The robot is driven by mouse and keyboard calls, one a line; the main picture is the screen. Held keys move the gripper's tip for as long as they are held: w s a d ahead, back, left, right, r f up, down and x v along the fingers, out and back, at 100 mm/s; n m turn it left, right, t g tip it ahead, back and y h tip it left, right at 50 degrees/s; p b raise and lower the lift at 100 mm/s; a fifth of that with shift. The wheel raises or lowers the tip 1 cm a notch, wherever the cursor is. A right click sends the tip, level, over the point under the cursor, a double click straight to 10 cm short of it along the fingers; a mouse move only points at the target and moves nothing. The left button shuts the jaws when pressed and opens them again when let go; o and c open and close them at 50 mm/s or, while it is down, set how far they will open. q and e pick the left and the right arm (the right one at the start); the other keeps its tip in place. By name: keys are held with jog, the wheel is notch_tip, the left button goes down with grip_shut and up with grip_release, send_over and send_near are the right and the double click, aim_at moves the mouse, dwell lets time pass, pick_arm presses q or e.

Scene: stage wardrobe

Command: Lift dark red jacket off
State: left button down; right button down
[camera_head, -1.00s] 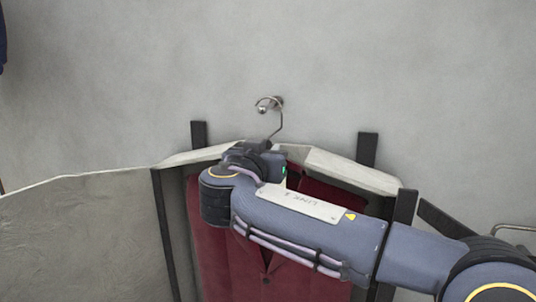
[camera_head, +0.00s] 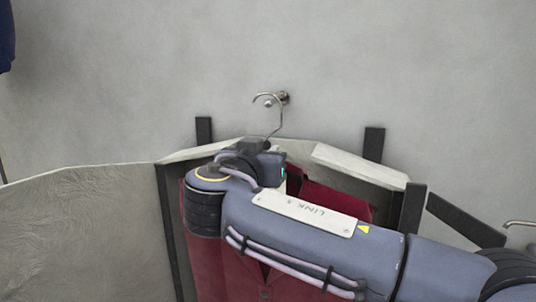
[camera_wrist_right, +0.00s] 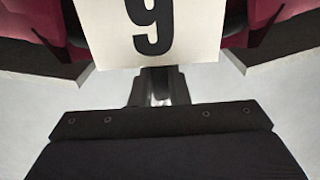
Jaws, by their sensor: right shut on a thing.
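The dark red jacket (camera_head: 232,268) hangs below a metal hanger hook (camera_head: 279,122), in front of the grey wall. The hook's curved top is at the wall peg (camera_head: 284,97); I cannot tell whether they touch. My right gripper (camera_head: 260,146) is shut at the hanger's neck, just below the hook. My right arm covers much of the jacket's front. In the right wrist view, the fingers (camera_wrist_right: 158,88) meet under a white card (camera_wrist_right: 150,30) with a black 9, with dark red cloth on both sides. My left gripper is not in view.
A pale panel top with dark posts (camera_head: 374,144) surrounds the jacket at the sides and back. A grey textured panel (camera_head: 85,235) stands at left. A dark blue thing (camera_head: 6,38) shows at the upper left edge. The wall above the peg is clear.

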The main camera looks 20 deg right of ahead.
jog(key=shift+b+v, duration=0.75)
jog(key=shift+v, duration=1.35)
jog(key=shift+r, duration=0.1)
jog(key=b+v, duration=0.2)
jog(key=v, duration=1.4)
